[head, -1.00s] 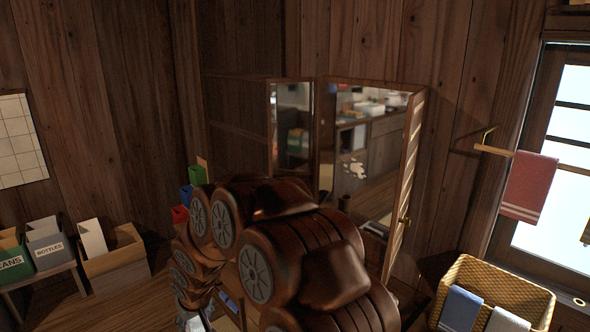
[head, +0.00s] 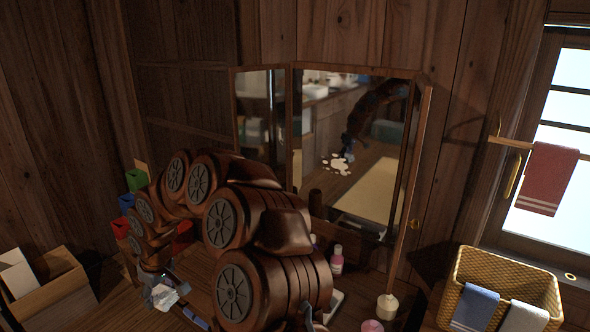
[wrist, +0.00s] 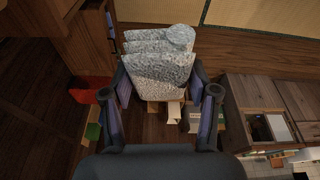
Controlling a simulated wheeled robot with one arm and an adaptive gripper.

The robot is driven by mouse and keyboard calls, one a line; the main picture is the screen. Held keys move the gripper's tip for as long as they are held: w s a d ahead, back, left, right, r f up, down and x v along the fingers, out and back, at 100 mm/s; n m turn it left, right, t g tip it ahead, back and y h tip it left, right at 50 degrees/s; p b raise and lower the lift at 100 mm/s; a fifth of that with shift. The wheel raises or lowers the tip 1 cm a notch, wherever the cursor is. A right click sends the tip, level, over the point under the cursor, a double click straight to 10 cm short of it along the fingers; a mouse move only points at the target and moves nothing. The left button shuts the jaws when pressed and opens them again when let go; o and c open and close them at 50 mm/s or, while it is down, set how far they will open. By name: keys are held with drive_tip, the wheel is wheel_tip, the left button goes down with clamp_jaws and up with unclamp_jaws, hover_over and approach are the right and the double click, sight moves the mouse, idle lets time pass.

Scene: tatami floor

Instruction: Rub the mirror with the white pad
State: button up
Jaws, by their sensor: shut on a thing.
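The mirror (head: 375,150) is a folding, wood-framed one against the plank wall in the head view. Whitish splotches (head: 338,163) show on its middle panel. A narrower left panel (head: 252,118) stands beside it, and the right panel (head: 421,150) is seen nearly edge-on. My gripper (head: 163,283) is low at the left, apart from the mirror. In the wrist view my gripper (wrist: 167,88) is shut on the white pad (wrist: 160,72), a pale grey-white, rough-textured block between the fingers. The pad also shows, small, in the head view (head: 166,296). My arm hides part of the counter.
A pink bottle (head: 337,260), a white jar (head: 387,306) and a pink tub (head: 372,326) stand below the mirror. A wicker basket (head: 463,265) with cloths and a red towel (head: 548,178) on a rail are at right. Green (head: 136,180) and red (head: 183,237) containers stand near my arm.

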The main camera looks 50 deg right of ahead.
sight(351, 169)
drive_tip(key=shift+s+d+r+n+g+h+p, duration=0.55)
drive_tip(key=shift+s+d+r+n+h, duration=2.45)
drive_tip(key=shift+d, duration=5.1)
drive_tip(key=shift+s+d+r+n+g+h+p, duration=0.1)
drive_tip(key=shift+s+d+r+n+h+p, duration=2.2)
drive_tip(key=shift+d, duration=5.75)
drive_tip(key=shift+s+d+r+n+g+h+b, duration=0.45)
drive_tip(key=shift+s+d+r+n+h, duration=1.6)
drive_tip(key=shift+d+r, duration=4.7)
drive_tip(key=shift+n+y, duration=0.35)
drive_tip(key=shift+n, duration=0.4)
drive_tip(key=shift+w+d+f, duration=0.35)
drive_tip(key=shift+d+f, duration=0.1)
drive_tip(key=shift+d, duration=0.35)
drive_tip(key=shift+w+d+f, duration=0.4)
drive_tip(key=shift+d+f, duration=0.1)
drive_tip(key=shift+d, duration=0.25)
drive_tip(key=shift+w+d+f, duration=0.35)
drive_tip(key=shift+d+f, duration=0.1)
drive_tip(key=shift+d, duration=0.35)
drive_tip(key=shift+s+d+b, duration=0.2)
drive_tip(key=shift+s+b, duration=1.15)
drive_tip(key=shift+s, duration=4.15)
drive_tip(key=shift+d, duration=0.1)
